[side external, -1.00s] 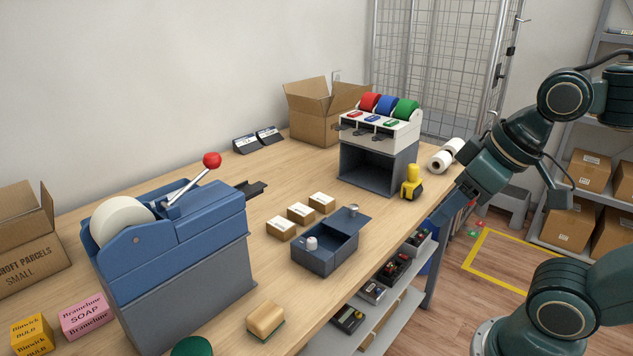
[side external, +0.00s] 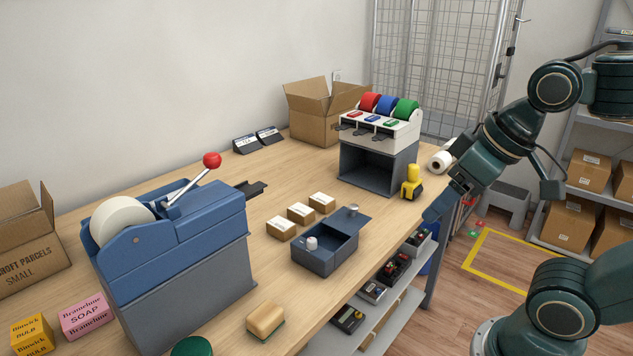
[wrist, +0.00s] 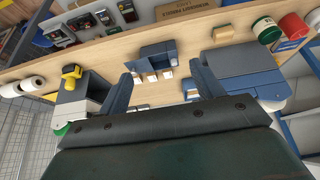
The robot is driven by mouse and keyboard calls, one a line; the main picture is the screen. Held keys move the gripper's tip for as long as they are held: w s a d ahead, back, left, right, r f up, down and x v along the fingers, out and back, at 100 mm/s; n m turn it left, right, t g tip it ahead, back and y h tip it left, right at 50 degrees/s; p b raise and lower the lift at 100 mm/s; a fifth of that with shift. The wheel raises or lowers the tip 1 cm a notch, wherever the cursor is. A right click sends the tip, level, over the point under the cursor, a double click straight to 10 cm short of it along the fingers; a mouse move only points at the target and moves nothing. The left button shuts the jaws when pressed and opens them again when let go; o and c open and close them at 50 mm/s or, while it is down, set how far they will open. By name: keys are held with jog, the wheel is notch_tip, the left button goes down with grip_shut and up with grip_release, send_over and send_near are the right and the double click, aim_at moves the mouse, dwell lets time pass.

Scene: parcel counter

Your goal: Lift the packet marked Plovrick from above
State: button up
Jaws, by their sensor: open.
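I cannot read the name Plovrick on anything in view. Three small brown packets with white tops, a near one (side external: 281,229), a middle one (side external: 300,214) and a far one (side external: 322,203), stand in a row on the counter; their marks are too small to read. Small packets (wrist: 150,77) also show between my fingers in the wrist view. A yellow packet (side external: 32,336) reads Binwick Bulb and a pink packet (side external: 86,316) reads Brameline Soap. My gripper (wrist: 165,84) is open and empty. In the side view it is at the counter's right edge, well right of the packets.
A blue open box (side external: 325,258) stands just right of the small packets. A yellow-handled tool (side external: 411,184) and the grey tape stand (side external: 380,165) are near my gripper. A large blue dispenser (side external: 170,255) with a red-knobbed lever fills the left.

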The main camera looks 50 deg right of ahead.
jog(key=w+d+r+g, duration=0.1)
jog(key=w+d, duration=0.2)
jog(key=w, duration=0.7)
jog(key=w+d+r+g, duration=0.1)
jog(key=w+d+r, duration=0.15)
jog(key=w, duration=0.85)
jog(key=w+d+f+g, duration=0.1)
jog(key=w+d+f, duration=1.1)
jog(key=w, duration=0.2)
jog(key=shift+w+f+g, duration=0.2)
jog(key=shift+w+g, duration=0.15)
jog(key=shift+g, duration=0.05)
send_over(325, 199)
jog(key=shift+s+f, duration=0.15)
jog(key=shift+f, duration=4.1)
jog(key=shift+f, duration=0.1)
